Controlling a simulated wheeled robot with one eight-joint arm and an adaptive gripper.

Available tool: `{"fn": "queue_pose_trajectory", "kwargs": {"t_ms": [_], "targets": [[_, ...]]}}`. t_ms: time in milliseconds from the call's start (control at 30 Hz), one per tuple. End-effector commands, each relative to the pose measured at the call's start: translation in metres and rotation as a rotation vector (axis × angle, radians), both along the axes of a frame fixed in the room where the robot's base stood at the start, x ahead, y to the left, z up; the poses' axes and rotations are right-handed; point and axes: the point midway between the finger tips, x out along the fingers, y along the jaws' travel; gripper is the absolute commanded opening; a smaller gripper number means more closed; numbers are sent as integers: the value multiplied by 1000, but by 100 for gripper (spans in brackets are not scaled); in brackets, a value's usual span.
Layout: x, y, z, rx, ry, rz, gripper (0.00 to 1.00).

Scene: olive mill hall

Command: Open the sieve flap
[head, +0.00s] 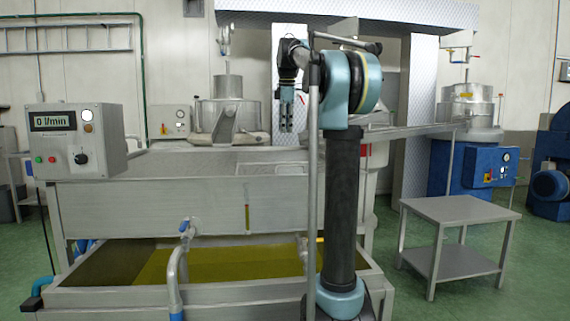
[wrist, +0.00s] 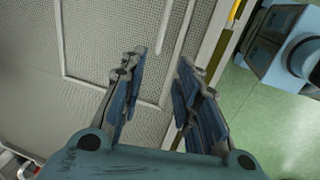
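The sieve is a grey perforated sheet (head: 190,163) on top of the steel tank in the head view. A framed mesh panel, which looks like the sieve flap (head: 277,168), lies flat in it near the front right. In the wrist view the flap (wrist: 115,40) shows as mesh with a pale border, and a thin pale bar (wrist: 164,40) runs near its right side. My gripper (head: 289,118) points down above the sieve, apart from it. In the wrist view my gripper (wrist: 158,62) has its two fingers spread with nothing between them. My arm hides part of the tank's right side.
A control box (head: 78,141) reading 0 l/min stands at the left. Yellow-green liquid (head: 215,262) lies in the lower basin, with pipes (head: 174,272) in front. A steel side table (head: 460,211) stands at the right, with green floor around it.

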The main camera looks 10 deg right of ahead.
Motion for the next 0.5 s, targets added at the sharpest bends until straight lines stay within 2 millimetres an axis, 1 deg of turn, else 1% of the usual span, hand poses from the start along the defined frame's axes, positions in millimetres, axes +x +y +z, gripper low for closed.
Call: {"fn": "queue_pose_trajectory", "kwargs": {"t_ms": [100,500], "targets": [[4,0,-20,0,0,-1,30],[17,0,-90,0,0,-2,30]]}}
